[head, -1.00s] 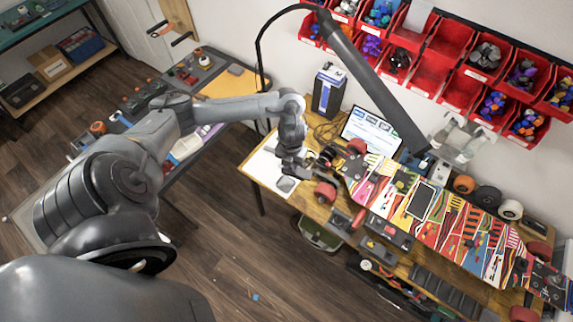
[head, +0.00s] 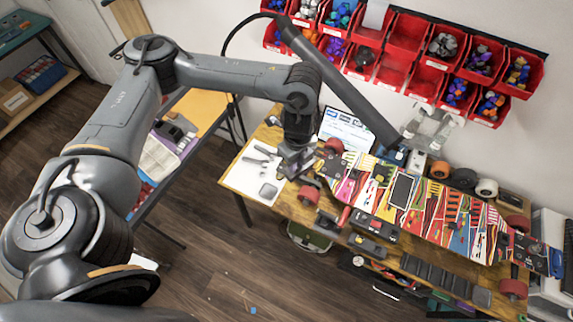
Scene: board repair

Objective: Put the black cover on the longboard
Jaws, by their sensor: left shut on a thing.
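The longboard (head: 455,215) lies on the wooden bench, its deck in bright patterned colours, with red wheels at both ends. A black rectangle with a pale rim (head: 402,191) shows on its deck; I cannot tell whether it is an opening or a cover. My left gripper (head: 292,168) is low over the bench, just left of the longboard's left end. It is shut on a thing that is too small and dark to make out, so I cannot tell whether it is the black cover. My right gripper is out of view.
A white sheet (head: 243,180) with a grey pad (head: 268,191) lies on the bench's left end. A laptop (head: 345,130) and loose wheels (head: 463,178) stand behind the longboard. Dark parts (head: 375,223) line the front edge. Red bins (head: 408,40) hang on the wall.

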